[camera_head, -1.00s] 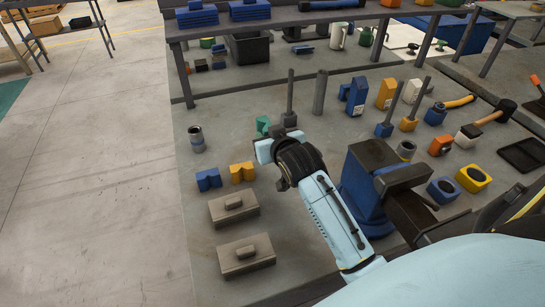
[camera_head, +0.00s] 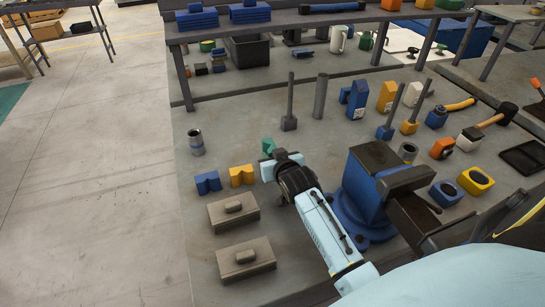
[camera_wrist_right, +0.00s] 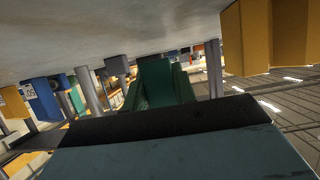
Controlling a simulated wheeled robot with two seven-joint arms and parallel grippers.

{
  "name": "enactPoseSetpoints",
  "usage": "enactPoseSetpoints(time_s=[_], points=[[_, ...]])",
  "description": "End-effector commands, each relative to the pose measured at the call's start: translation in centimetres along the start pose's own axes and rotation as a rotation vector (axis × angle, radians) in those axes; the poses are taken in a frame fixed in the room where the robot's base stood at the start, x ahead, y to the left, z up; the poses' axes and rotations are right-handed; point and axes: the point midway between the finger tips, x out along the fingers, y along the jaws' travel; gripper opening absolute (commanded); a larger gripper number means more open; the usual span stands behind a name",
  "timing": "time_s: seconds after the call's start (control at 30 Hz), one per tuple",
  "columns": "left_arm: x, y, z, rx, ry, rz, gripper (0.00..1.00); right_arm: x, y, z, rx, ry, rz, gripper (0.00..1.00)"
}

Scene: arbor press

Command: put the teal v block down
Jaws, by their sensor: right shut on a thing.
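The teal v block (camera_head: 267,147) shows just beyond the tips of my right gripper (camera_head: 270,157). Its body also shows as a dark green block (camera_wrist_right: 160,80) in the right wrist view, beyond the dark finger pad (camera_wrist_right: 180,121). The right gripper is shut on it, and the fingers hide part of it. It is close to the bench top (camera_head: 225,165), right of the yellow v block (camera_head: 241,174) and blue v block (camera_head: 207,182). I cannot tell whether it touches the bench. My left gripper is not in view.
The blue arbor press (camera_head: 365,185) stands right of my right arm. Two grey blocks with raised tops (camera_head: 233,211) lie at the near left. A grey post on a square base (camera_head: 289,123) stands behind the gripper. Bare bench lies between the v blocks and the metal cup (camera_head: 196,143).

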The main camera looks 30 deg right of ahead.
Motion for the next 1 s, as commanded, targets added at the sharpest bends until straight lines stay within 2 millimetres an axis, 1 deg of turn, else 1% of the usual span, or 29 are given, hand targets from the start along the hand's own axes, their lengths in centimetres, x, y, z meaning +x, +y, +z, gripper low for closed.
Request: enactPoseSetpoints(time_s=[0.03, 0.2, 0.73, 0.77, 0.9, 1.0], points=[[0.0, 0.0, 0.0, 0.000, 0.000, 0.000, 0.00, 0.0, 0.0, -0.3, 0.000, 0.008, 0.000, 0.00], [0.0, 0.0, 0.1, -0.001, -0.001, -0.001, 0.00, 0.0, 0.0, -0.3, 0.000, 0.008, 0.000, 0.00], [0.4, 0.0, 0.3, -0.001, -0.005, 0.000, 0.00, 0.5, 0.0, 1.2, -0.001, 0.000, 0.000, 0.00], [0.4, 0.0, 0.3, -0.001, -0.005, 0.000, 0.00, 0.5, 0.0, 1.5, -0.002, -0.008, 0.000, 0.31], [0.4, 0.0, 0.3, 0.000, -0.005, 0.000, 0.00, 0.4, 0.0, 1.7, -0.002, -0.011, 0.000, 0.49], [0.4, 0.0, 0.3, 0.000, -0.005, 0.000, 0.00, 0.4, 0.0, 1.8, -0.002, -0.012, 0.000, 0.49]])
